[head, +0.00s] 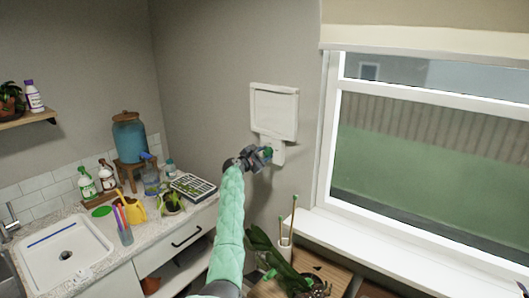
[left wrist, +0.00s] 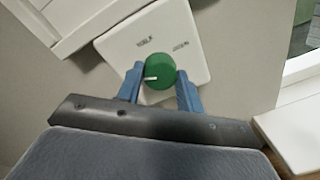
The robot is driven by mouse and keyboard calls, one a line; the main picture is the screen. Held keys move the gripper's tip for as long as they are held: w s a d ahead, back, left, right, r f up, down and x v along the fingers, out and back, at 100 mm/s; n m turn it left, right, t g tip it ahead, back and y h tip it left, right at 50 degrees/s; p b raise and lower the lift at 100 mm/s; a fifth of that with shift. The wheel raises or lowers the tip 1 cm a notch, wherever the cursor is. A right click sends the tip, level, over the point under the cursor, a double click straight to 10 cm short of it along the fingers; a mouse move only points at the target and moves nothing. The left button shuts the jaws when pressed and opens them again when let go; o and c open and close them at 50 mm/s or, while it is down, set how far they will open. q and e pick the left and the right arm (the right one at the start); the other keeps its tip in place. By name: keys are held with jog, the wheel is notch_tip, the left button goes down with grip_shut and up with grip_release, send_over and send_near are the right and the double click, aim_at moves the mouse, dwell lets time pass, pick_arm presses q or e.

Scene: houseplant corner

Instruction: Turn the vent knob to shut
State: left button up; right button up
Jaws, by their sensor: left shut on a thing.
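The vent knob (left wrist: 159,72) is a round green dial with a white pointer mark, on a white wall plate (left wrist: 190,28) with two small dark labels along its upper part. The pointer is toward the left in the left wrist view, and the labels are too blurred to read surely. My left gripper (left wrist: 160,82) has its blue fingers on both sides of the knob, shut on it. In the head view my left gripper (head: 262,155) reaches the plate (head: 278,152) below the white vent panel (head: 274,112) and mostly hides the knob.
A window (head: 430,150) with a white sill (head: 400,252) is on the right. A potted plant with stakes (head: 288,250) stands below the plate. A counter at left holds a sink (head: 65,252), a seedling tray (head: 193,187), bottles and a yellow watering can (head: 134,210).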

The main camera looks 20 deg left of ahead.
aim_at(266, 154)
pick_arm(q)
jog(key=shift+n, duration=0.6)
pick_arm(e)
jog(key=shift+r, duration=0.4)
pick_arm(q)
jog(key=shift+p, duration=0.3)
pick_arm(e)
jog(key=shift+a, duration=0.1)
pick_arm(q)
jog(key=o, duration=1)
jog(key=shift+f, duration=0.1)
